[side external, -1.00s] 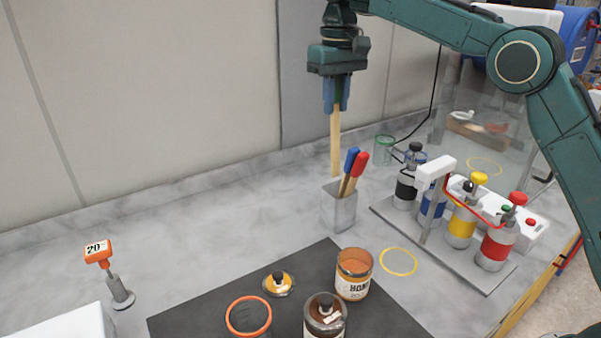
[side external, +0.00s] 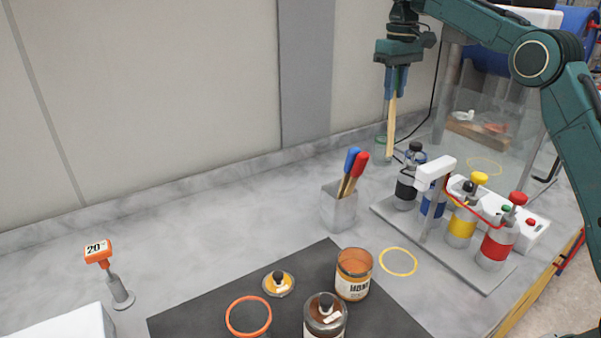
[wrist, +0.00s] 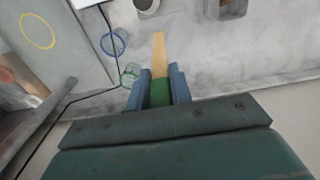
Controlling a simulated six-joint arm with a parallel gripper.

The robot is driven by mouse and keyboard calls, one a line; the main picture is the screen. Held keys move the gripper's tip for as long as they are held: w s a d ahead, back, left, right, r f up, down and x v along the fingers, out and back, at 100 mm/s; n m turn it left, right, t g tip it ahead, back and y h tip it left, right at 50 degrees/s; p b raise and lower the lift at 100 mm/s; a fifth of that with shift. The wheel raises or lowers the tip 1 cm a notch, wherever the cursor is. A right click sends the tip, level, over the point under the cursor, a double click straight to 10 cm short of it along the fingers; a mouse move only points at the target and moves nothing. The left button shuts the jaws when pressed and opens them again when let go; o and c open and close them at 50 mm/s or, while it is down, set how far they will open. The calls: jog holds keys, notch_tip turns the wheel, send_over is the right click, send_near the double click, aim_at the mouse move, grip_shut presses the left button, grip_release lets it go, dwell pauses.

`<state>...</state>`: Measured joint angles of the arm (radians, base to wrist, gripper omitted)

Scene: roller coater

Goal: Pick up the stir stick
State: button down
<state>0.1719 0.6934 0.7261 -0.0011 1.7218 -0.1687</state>
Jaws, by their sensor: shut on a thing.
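A wooden stir stick (side external: 391,128) with a green handle hangs from my gripper (side external: 396,92), pointing down and tilted slightly. My gripper's blue fingers are shut on its green end. In the wrist view the stick (wrist: 159,52) extends out from between the fingers (wrist: 158,82), with the green part (wrist: 160,93) between them. The stick is in the air, up and to the right of a grey metal holder (side external: 338,212). That holder keeps a blue-handled stick (side external: 351,161) and a red-handled stick (side external: 361,161).
A rack of pump bottles (side external: 461,224) stands at the right, with a green-rimmed glass (side external: 383,146) behind it. An open can (side external: 353,276) and a brown jar (side external: 324,318) stand on a dark mat (side external: 215,312). An orange tag stand (side external: 120,290) is at left.

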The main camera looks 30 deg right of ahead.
jog(key=shift+d, duration=0.5)
jog(key=shift+s+a, duration=0.1)
jog(key=shift+a, duration=0.05)
